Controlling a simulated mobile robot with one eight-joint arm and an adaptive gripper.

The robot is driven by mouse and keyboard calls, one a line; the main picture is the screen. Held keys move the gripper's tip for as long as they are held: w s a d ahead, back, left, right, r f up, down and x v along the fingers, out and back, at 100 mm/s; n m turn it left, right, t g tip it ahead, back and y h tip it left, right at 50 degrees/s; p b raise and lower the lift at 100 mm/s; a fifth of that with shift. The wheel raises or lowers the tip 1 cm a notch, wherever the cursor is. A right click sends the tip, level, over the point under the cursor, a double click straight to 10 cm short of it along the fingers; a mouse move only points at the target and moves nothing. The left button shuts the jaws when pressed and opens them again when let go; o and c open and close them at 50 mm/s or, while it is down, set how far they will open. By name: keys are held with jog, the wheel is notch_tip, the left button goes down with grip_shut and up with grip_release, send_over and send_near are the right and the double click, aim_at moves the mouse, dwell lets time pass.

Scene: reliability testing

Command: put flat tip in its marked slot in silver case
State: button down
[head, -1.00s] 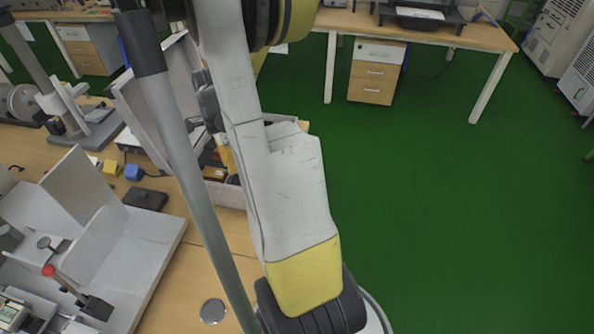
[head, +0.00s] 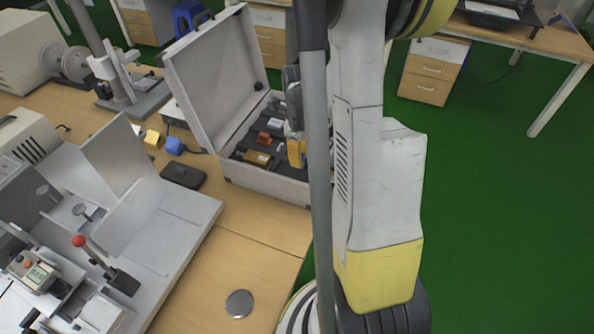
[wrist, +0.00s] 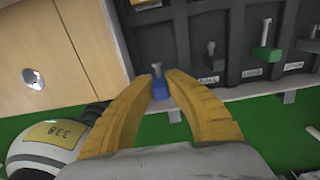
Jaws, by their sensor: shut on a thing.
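The silver case (head: 265,187) stands open on the wooden table, lid raised at the left, with several small items in its dark insert. My gripper (head: 296,152) is over the case's right part, partly hidden by my arm. In the wrist view my gripper (wrist: 160,85) has its two yellow fingers closed on a small blue piece with an upright metal shaft, apparently the flat tip (wrist: 158,72). It is at the case's near edge, in front of a dark compartment (wrist: 155,42) that looks empty. Whether it touches the case is unclear.
Neighbouring compartments hold a dark grey tip (wrist: 211,50), a green tip (wrist: 266,47) and a grey piece (wrist: 312,42), with small labels below. A metal fixture (head: 160,230) stands left of the case. A round metal disc (head: 239,303) lies on the table. Green floor is open at right.

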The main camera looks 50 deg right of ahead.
aim_at(297, 175)
jog(key=shift+w+a+f, duration=0.15)
jog(key=shift+w+f, duration=0.3)
jog(key=shift+w, duration=0.05)
jog(key=shift+f+b, duration=1.05)
jog(key=shift+f, duration=0.85)
jog(key=c, duration=1.4)
grip_release()
